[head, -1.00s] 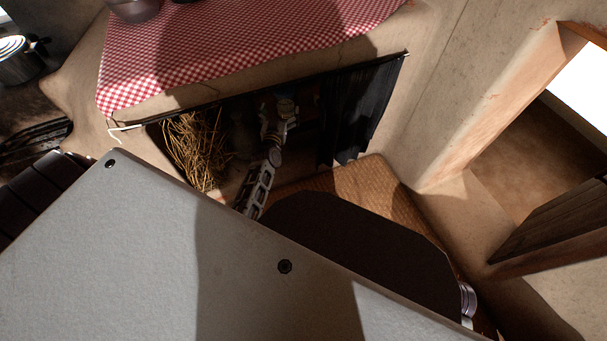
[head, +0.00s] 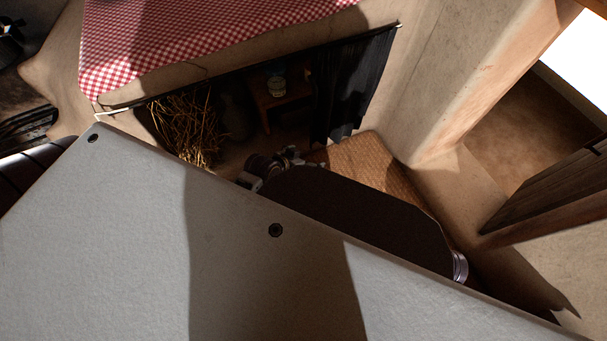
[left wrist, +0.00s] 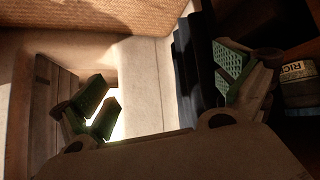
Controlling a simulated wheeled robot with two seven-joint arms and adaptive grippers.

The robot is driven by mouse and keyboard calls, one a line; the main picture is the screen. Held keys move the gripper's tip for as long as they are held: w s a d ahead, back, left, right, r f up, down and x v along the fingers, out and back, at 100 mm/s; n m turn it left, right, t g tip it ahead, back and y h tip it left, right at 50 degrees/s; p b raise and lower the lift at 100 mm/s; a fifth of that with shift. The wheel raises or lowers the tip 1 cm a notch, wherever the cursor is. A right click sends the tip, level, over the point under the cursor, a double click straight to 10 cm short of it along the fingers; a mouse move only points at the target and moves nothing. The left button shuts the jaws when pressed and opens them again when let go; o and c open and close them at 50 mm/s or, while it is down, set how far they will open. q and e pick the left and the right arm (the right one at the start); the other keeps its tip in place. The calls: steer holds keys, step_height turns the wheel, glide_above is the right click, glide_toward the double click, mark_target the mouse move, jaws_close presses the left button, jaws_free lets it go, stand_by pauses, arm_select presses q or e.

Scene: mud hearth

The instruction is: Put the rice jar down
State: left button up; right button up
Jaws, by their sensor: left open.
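The rice jar (head: 276,87) stands upright on a small wooden stool or shelf (head: 284,100) inside the dark recess under the hearth counter. In the left wrist view the jar (left wrist: 298,82) is at the right edge, partly cut off, with part of its label showing. My left gripper (head: 289,156) is below and in front of the recess, apart from the jar. In the left wrist view the left gripper (left wrist: 165,80) is spread open with nothing between its fingers. My right gripper is out of view.
A dark curtain (head: 352,85) hangs at the recess's right side. Straw (head: 188,125) fills its left side, beside a dim grey vessel (head: 235,118). A woven mat (head: 372,165) lies on the floor. A checked cloth (head: 190,40) covers the counter above.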

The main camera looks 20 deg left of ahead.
arm_select(q)
steer(key=s+d+g, duration=0.4)
steer(key=s+d, duration=0.1)
steer(key=s, duration=0.6)
steer(key=shift+s+r+m, duration=0.15)
steer(key=shift+s+m, duration=0.15)
stand_by(1.4)
